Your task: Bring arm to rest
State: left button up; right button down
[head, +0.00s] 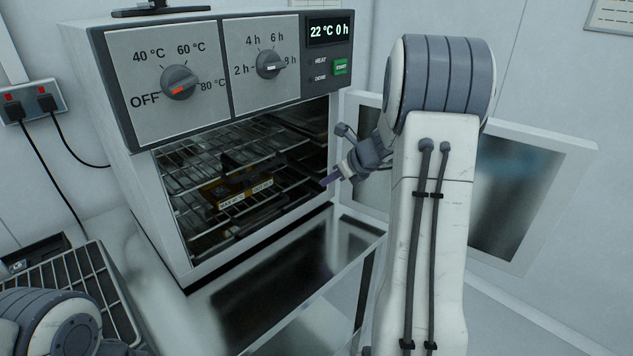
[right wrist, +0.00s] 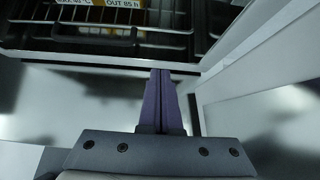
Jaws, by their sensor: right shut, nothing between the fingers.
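My right arm (head: 432,200) reaches up in front of the oven (head: 120,100). Its gripper (head: 326,182) is at the right side of the open oven mouth, pointing left. In the right wrist view the purple fingers (right wrist: 160,80) are together with nothing between them, in front of the wire rack (right wrist: 150,38). My left arm (head: 50,322) shows only as a rounded joint at the bottom left; its gripper is out of sight.
The oven door (head: 520,200) stands open to the right, partly behind my right arm. A dark tray with yellow labels (head: 246,192) is on a rack inside. The display (head: 329,31) reads 22 °C 0 h. A wire rack (head: 75,290) sits at lower left.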

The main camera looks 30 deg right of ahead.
jog(key=s+a+n+g+y, duration=0.2)
jog(key=s+a+n+g, duration=0.15)
jog(key=a+n, duration=0.8)
jog(key=s+a+n+g+y, duration=0.15)
jog(key=s+a+n, duration=0.4)
jog(key=a, duration=1.15)
jog(key=s+a+n+g+h, duration=0.2)
jog(key=s+a+n, duration=0.2)
jog(key=s+n, duration=0.7)
jog(key=s+a+f+n+g+h, duration=0.1)
jog(key=s+a+n, duration=0.3)
jog(key=s+n, duration=0.7)
jog(key=shift+s+a+f+n+g+h, duration=0.15)
jog(key=shift+s+f+n+g+h, duration=0.2)
jog(key=shift+n+h, duration=0.5)
jog(key=shift+w+r, duration=0.1)
jog(key=shift+r, duration=0.05)
